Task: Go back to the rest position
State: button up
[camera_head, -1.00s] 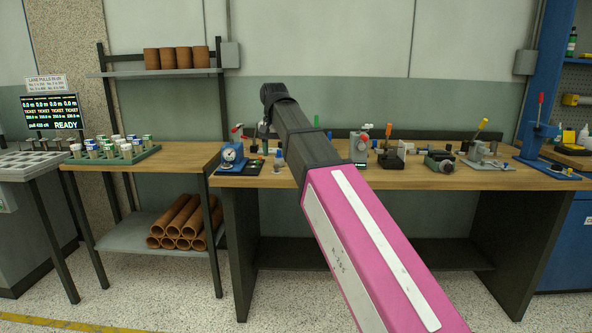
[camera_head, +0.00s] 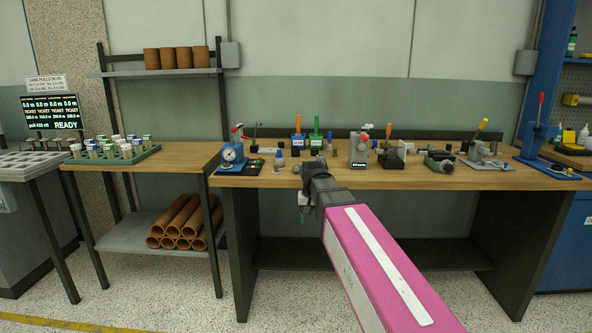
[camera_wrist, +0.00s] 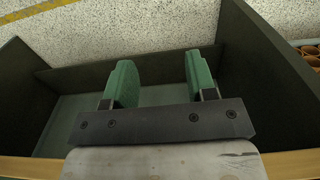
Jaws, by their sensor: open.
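My gripper (camera_wrist: 160,80) shows in the wrist view with its two green fingers wide apart and nothing between them. Beyond the fingers are the dark lower shelf of the workbench and the speckled floor. In the head view, my magenta arm reaches from the lower right. Its dark wrist stands in front of the workbench (camera_head: 420,178), near its front edge. My gripper (camera_head: 302,212) hangs below the wrist there, small and partly hidden, in front of the open space under the bench top.
A blue dial gauge (camera_head: 230,155), a grey digital device (camera_head: 359,150) and several small tools stand on the bench. At left are a green tray (camera_head: 112,158) of capped cups and a shelf of brown tubes (camera_head: 182,224). The floor in front is clear.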

jog(key=s+d+f, duration=0.6)
jog(key=f, duration=0.5)
jog(key=s+d+f, duration=0.6)
jog(key=d+f, duration=0.1)
jog(key=f, duration=0.4)
jog(key=shift+s+d+f, duration=0.15)
jog(key=shift+s+d, duration=0.05)
jog(key=shift+d, duration=0.05)
